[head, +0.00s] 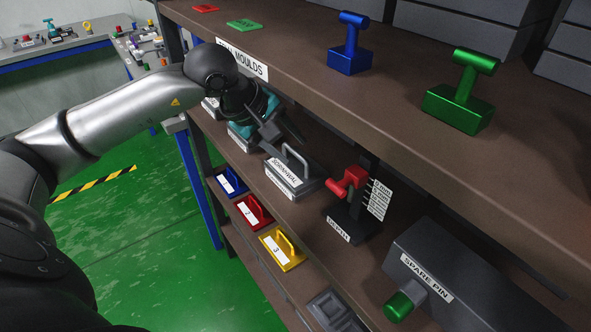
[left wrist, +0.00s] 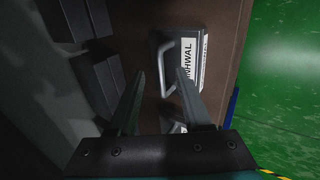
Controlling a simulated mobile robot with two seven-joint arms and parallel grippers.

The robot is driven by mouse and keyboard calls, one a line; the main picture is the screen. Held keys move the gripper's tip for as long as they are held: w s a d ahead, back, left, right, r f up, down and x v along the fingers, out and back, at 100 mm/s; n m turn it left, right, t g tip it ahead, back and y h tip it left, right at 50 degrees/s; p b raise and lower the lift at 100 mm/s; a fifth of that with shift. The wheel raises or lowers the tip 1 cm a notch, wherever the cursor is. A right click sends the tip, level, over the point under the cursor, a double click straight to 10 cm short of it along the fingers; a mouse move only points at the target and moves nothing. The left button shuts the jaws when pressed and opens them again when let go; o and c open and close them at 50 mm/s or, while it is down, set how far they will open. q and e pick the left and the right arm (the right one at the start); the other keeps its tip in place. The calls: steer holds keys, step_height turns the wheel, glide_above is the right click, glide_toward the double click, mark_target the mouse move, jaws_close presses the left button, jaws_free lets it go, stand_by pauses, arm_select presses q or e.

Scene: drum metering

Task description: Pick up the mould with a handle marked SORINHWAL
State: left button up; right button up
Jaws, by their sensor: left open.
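The grey mould marked SORINHWAL (head: 283,172) sits on the shelf below the TRIAL MOULDS board, its grey loop handle (head: 297,156) standing up. My left gripper (head: 285,136) is open and empty, just to the upper left of the handle in the head view. In the left wrist view the mould (left wrist: 188,48) lies beyond the fingers, with only part of its label readable. The handle (left wrist: 167,62) appears between the two fingertips (left wrist: 160,74), seemingly farther off; I see no contact. My right gripper is not in view.
The upper shelf (head: 400,85) overhangs the mould. Blue, red and yellow numbered pieces (head: 283,248) sit lower in front. A spare pin box (head: 450,270) is at right.

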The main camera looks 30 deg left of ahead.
mark_target(299, 156)
arm_select(q)
steer(key=shift+x, duration=1.5)
jaws_close()
steer(key=shift+r, duration=0.2)
